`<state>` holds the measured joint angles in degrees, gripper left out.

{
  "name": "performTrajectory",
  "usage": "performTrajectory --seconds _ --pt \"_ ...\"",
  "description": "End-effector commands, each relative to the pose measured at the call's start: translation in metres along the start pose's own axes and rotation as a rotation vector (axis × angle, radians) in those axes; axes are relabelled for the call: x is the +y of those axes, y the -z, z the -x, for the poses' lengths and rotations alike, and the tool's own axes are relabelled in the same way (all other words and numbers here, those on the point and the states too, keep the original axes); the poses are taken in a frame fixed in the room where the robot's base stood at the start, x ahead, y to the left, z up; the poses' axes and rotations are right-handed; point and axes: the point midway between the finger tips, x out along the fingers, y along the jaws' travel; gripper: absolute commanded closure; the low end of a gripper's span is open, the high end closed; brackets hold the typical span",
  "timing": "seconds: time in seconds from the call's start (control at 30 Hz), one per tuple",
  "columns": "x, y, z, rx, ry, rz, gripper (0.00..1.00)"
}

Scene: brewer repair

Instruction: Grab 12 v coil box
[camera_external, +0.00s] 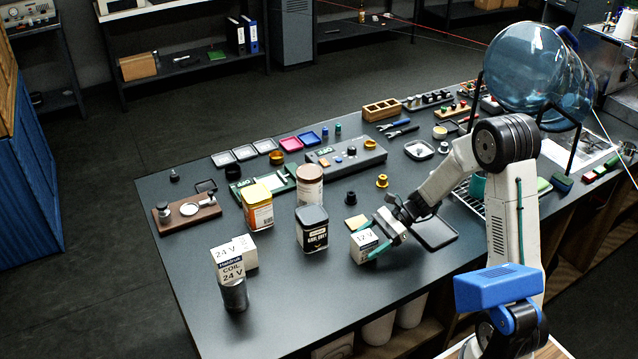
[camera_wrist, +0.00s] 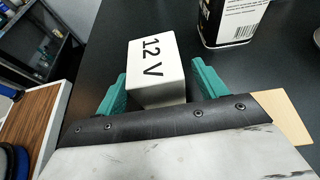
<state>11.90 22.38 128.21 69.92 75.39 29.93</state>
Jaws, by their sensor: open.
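The 12 V coil box (camera_external: 364,244) is a small white box standing on the dark table near its front edge. In the wrist view the box (camera_wrist: 154,68) shows "12 V" on its top face. My gripper (camera_external: 386,239) is at the box. Its green fingers (camera_wrist: 158,88) are open, one on each side of the box's near end, with gaps visible beside it. The lower part of the box is hidden by my gripper body. A similar white box, the 24 V coil box (camera_external: 232,256), stands farther left on the table.
A black tin (camera_external: 312,230) stands left of the 12 V box, with a yellow tin (camera_external: 257,207) and a cream canister (camera_external: 310,186) behind. A dark metal can (camera_external: 235,295) stands front left. The table front between is clear.

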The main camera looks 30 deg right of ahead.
Motion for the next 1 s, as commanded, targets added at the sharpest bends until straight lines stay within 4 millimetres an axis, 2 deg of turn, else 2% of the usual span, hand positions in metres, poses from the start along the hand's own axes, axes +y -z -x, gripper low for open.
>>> performTrajectory --seconds 0.13,0.37,0.57,0.87,1.0 --pt "0.001 0.0 -0.014 0.0 -0.002 -0.001 0.29" --pt "0.001 0.0 -0.015 0.0 0.0 -0.001 0.29" --pt "0.0 0.0 -0.014 0.0 0.0 -0.001 0.82" --pt "0.0 -0.003 -0.013 0.0 0.0 0.001 0.83" --pt "0.0 -0.018 -0.006 0.001 0.002 0.005 0.83"
